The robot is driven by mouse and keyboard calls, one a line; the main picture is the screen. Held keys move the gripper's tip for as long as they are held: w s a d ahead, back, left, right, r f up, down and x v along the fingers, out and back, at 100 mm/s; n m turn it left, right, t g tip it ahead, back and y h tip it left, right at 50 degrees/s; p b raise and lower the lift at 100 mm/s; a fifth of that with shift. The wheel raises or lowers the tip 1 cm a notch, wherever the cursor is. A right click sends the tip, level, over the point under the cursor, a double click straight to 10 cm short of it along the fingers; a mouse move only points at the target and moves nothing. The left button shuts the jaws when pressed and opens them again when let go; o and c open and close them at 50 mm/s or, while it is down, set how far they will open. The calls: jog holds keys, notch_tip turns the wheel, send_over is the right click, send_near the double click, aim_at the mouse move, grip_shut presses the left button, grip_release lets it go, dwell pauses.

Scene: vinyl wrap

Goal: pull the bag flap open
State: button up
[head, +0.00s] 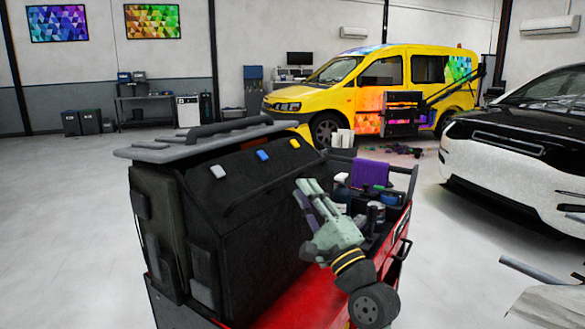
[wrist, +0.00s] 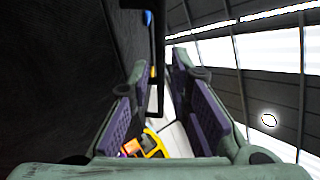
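A large black bag (head: 255,205) stands upright on a red cart (head: 310,295). Its sloping dark flap (head: 238,178) carries a white tab (head: 218,171), a blue tab (head: 263,155) and a yellow tab (head: 295,143) along the upper part. The flap appears to lie against the bag. My gripper (head: 308,190) is just right of the bag's front face, below the yellow tab. In the wrist view my gripper (wrist: 161,75) has its fingers apart, with dark cloth (wrist: 60,60) close on the left. A narrow dark edge shows beyond the fingertips; I cannot tell whether they touch it.
A grey lid-like top with a handle (head: 200,140) sits over the bag. A yellow van (head: 370,90) and a white car (head: 520,150) stand beyond. The floor to the left is clear.

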aim_at(293, 174)
jog(key=p+x, duration=0.1)
jog(key=x, duration=0.5)
jog(key=shift+a+p, duration=0.1)
jog(key=shift+p, duration=0.2)
jog(key=shift+c, duration=0.3)
grip_shut()
